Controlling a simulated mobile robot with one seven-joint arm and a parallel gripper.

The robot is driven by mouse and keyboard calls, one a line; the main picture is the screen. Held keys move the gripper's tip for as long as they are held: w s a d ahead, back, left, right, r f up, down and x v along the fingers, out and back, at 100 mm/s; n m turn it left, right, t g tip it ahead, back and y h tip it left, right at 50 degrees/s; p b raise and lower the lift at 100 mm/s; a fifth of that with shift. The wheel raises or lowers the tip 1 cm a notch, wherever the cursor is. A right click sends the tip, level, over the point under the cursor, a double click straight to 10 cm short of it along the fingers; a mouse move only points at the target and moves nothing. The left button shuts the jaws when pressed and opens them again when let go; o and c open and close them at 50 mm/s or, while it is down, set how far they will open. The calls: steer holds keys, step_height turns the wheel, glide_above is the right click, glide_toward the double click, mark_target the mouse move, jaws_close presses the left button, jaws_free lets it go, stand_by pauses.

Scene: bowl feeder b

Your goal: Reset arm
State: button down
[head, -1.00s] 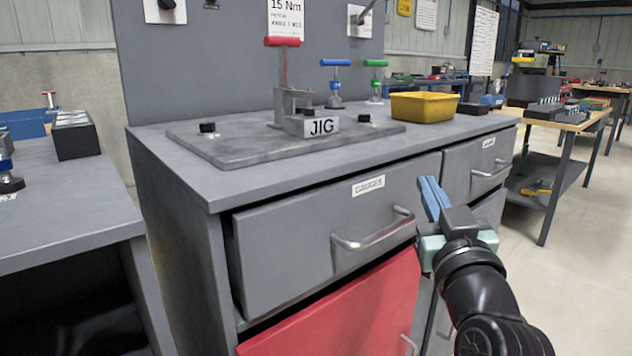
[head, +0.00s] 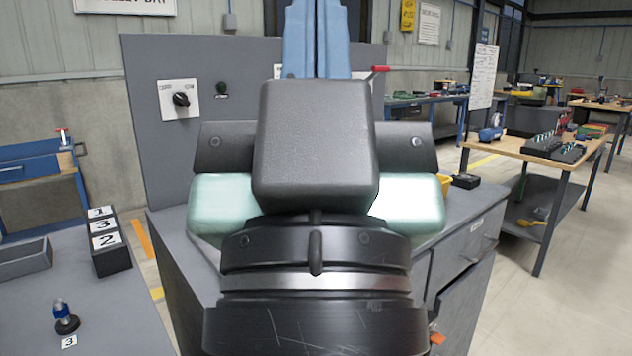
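My gripper (head: 315,38) stands upright in the middle of the head view, very close to the camera. Its two blue fingers point up and lie side by side with only a thin seam between them, so it looks shut, and nothing shows in it. The fingertips reach the top edge of the picture. The dark gripper body and pale green side pieces cover most of the grey workbench (head: 185,262) behind. The jig on that bench is hidden; only a red handle end (head: 380,69) shows beside the gripper.
A grey side bench at left holds a black block with number labels (head: 108,243), a grey tray (head: 25,258) and a blue-topped piece (head: 65,316). A wooden table (head: 545,157) stands at right. Open floor (head: 560,305) lies at lower right.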

step_height(320, 180, up, 26)
steer(key=p, duration=2.3)
steer(key=shift+p, duration=0.4)
